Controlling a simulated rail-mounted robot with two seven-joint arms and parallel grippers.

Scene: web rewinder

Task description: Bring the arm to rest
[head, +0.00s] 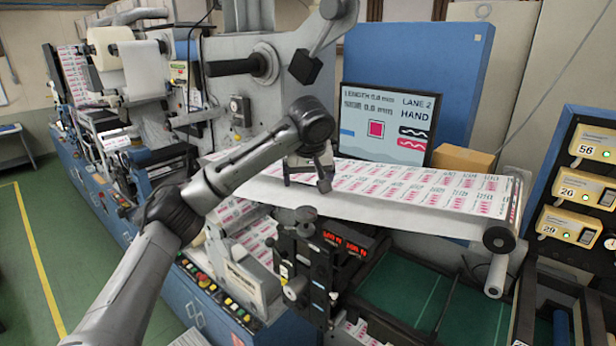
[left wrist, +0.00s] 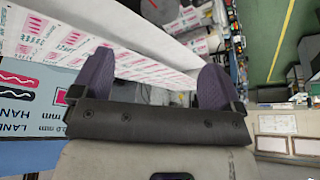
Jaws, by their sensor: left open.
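My left arm (head: 250,165) reaches in from the lower left across the front of the web rewinder. My left gripper (head: 307,178) hangs over the printed web (head: 390,188), near its left part. It is open. In the left wrist view its two dark fingers (left wrist: 155,78) stand wide apart with nothing between them, and the printed web (left wrist: 60,45) shows beyond them. I cannot tell the exact gap between the fingertips and the web. My right gripper is not in view.
A screen (head: 388,122) reading "LANE 2" and "HAND" stands behind the web. A cardboard box (head: 462,160) is beside it. A roller (head: 500,238) carries the web's right end. A black bracket with red displays (head: 345,243) stands below the gripper. Green floor (head: 70,225) is open at left.

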